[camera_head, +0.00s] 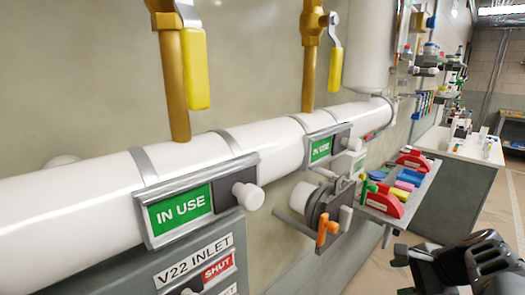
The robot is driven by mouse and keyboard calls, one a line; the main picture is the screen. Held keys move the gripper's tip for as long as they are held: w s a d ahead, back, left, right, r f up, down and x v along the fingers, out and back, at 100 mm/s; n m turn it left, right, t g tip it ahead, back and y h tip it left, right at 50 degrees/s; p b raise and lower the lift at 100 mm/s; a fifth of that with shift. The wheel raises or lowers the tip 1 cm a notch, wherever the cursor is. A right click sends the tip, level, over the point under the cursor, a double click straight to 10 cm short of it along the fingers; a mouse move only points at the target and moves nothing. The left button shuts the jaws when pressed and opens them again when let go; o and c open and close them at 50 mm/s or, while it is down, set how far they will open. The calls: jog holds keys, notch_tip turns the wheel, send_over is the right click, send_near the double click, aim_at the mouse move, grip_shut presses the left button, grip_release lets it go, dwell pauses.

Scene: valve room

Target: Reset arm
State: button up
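My gripper (402,272) is at the lower right, black and partly cut off by the bottom edge. Its two fingertips point left and stand apart, with nothing seen between them. It is in front of the wall and apart from the pipe, the signs and the shelf.
A thick white pipe (80,202) runs along the wall, with yellow-handled valves (196,70) above. A green "IN USE" sign (180,211) and a "V22 INLET" plate (194,250) are at left. A shelf (424,190) holds coloured items. A white-topped counter (462,151) stands behind.

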jog(key=s+a+f+n+h, duration=0.2)
jog(key=a+n, duration=0.6)
jog(key=n, duration=0.1)
jog(key=s+a+f+n+g+h, duration=0.1)
jog(key=s+a+n+h, duration=0.1)
jog(key=a+n, duration=0.6)
jog(key=shift+s+f+n+g+h, duration=0.3)
jog(key=shift+s+f+n, duration=0.05)
jog(key=shift+s+n, duration=0.25)
jog(key=shift+c, duration=0.4)
